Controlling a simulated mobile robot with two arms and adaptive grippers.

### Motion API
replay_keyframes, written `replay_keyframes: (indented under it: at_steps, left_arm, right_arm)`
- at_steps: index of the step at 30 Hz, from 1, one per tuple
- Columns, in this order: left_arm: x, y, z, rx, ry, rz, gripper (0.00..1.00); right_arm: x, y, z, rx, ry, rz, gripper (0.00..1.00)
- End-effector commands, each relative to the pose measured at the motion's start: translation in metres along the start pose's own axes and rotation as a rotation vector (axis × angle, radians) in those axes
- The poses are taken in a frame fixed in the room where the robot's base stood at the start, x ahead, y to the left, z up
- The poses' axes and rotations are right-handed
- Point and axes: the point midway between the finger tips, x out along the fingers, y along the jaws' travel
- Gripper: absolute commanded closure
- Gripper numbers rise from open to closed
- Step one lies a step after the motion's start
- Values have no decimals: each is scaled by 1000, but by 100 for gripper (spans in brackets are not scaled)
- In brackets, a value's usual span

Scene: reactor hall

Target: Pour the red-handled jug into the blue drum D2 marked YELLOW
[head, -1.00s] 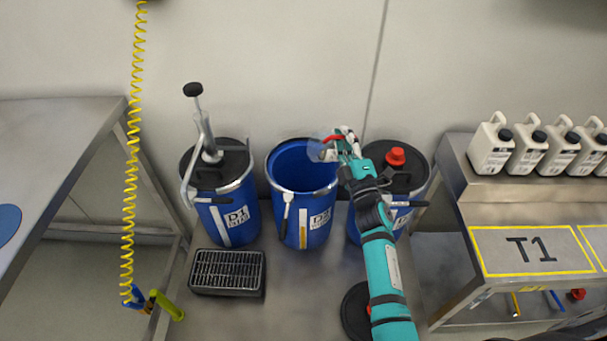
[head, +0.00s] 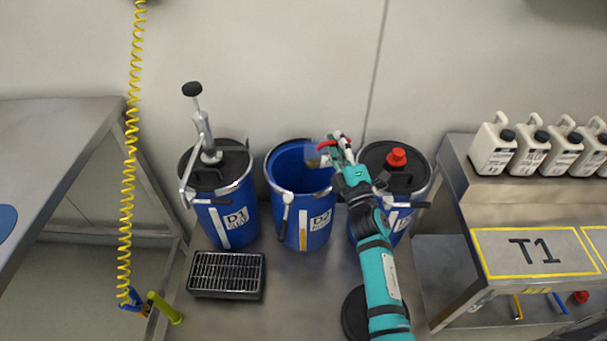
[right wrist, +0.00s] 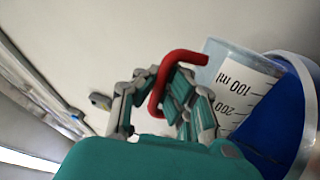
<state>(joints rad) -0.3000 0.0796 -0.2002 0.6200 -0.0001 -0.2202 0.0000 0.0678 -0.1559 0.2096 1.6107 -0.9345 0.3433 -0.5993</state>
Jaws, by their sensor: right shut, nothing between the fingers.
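The open blue drum D2 (head: 305,215) stands in the middle of three drums. The clear jug with the red handle (head: 327,145) is at the right side of its mouth, tilted. In the right wrist view the jug (right wrist: 240,85) shows its scale with 100 ml and 200, close to the drum's pale rim (right wrist: 300,90). My right gripper (head: 338,148) is at the red handle, and its fingers are shut. The red handle (right wrist: 160,85) crosses at the fingers; how they meet it is partly hidden. Any liquid is hard to see. My left gripper is not in view.
Drum D1 (head: 238,220) with a hand pump stands left. A lidded drum with a red cap (head: 396,157) stands right, under my arm. A black grate tray (head: 227,274) lies in front. Table T1 (head: 490,240) and several white canisters (head: 528,150) are at right.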

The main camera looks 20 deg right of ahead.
Motion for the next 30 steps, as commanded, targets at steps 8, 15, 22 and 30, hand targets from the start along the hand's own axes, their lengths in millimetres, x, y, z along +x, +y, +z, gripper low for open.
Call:
replay_keyframes:
  at_steps: [8,15,22,30]
  left_arm:
    - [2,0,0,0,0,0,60]
    - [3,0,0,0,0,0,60]
    - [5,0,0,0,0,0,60]
    - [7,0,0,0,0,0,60]
  right_arm:
    - [-1,0,0,-15,6,2,100]
    - [-2,-1,-2,-29,10,3,100]
    - [-3,-2,-3,-46,16,5,100]
    - [-4,-3,-5,-68,23,6,100]
